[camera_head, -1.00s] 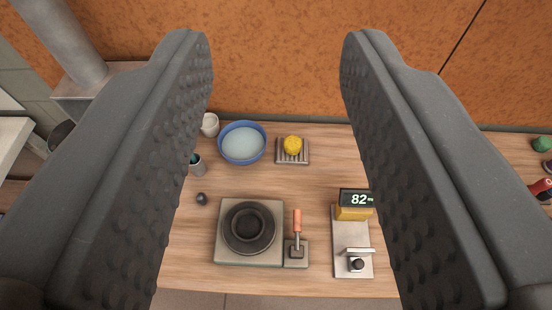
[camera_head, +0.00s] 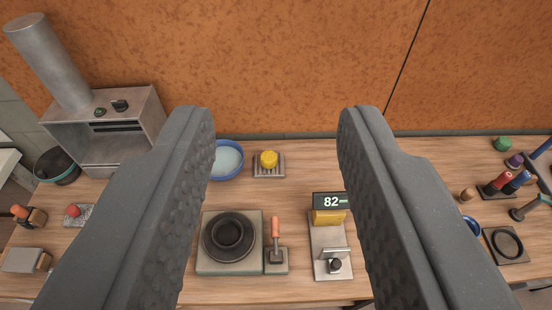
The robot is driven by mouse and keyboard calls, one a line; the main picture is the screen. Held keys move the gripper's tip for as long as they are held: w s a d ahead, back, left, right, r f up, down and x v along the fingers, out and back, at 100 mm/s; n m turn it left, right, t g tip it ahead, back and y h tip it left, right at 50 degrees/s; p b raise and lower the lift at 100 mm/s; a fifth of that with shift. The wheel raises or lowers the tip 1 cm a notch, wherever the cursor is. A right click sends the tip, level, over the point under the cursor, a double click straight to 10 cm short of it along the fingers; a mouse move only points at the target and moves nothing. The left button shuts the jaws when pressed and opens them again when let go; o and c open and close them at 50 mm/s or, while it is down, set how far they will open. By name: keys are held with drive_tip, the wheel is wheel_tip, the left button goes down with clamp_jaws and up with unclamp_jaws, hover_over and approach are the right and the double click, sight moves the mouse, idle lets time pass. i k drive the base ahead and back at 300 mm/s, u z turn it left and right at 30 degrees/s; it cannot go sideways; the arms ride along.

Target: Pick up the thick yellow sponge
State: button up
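The yellow sponge (camera_head: 268,159) is a small, thick, rounded block. It sits on a grey ribbed rack (camera_head: 268,173) near the back of the wooden table, beside a blue bowl. My gripper (camera_head: 274,115) is open and empty, with its two dark padded fingers wide apart. The sponge shows between the fingers, well beyond and below them. Nothing touches the fingers.
The blue bowl (camera_head: 229,160) of water is partly hidden by the left finger. A metal oven (camera_head: 105,130) is at left; several small items are at right.

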sight(268, 159)
drive_tip(key=i, duration=0.9)
drive_tip(key=u, duration=0.05)
